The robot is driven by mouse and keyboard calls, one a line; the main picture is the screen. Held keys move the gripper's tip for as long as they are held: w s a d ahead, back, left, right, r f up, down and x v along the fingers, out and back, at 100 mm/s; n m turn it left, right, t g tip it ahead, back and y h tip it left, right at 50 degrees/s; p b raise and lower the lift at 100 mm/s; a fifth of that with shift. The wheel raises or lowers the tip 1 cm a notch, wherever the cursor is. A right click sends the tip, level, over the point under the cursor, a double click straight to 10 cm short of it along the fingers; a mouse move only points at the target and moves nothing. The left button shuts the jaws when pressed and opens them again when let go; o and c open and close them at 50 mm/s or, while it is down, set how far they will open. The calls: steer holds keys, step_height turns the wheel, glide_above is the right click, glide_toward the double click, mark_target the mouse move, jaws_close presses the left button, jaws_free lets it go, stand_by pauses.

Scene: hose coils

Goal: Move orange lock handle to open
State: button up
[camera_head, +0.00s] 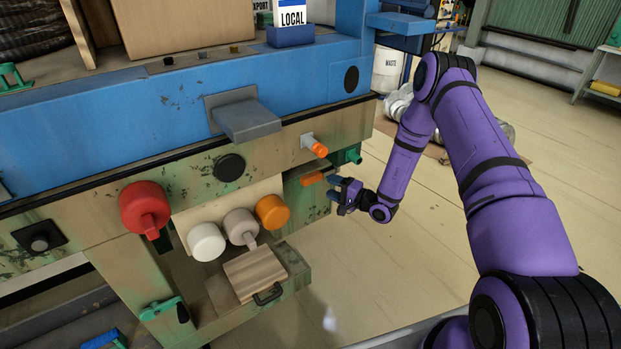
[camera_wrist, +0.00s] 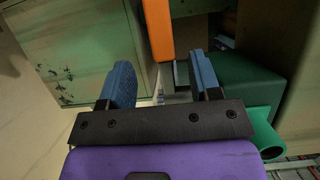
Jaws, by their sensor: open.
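An orange bar (camera_head: 312,179) sticks out near the right end of the workbench's front, below a shorter orange-tipped lever (camera_head: 316,148) on a pale mount. Which of the two is the lock handle, I cannot tell for sure. My gripper (camera_head: 334,186) is open and empty, just right of the orange bar. In the wrist view, the orange bar (camera_wrist: 158,28) lies ahead of my gripper (camera_wrist: 164,78), in line with the gap between the blue fingers and closer to the right one. No contact shows.
A green pipe fitting (camera_wrist: 266,138) is close beside the right finger. Red (camera_head: 143,207), white (camera_head: 206,241) and orange (camera_head: 272,211) knobs stand out on the bench front, left of my gripper. A grey block (camera_head: 246,119) juts out above. Floor (camera_head: 430,255) around my arm is clear.

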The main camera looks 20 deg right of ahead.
mark_target(315, 180)
steer(key=x, duration=0.8)
steer(key=shift+w+a, duration=0.2)
steer(key=shift+a, duration=0.05)
jaws_close()
steer(key=shift+s, duration=0.1)
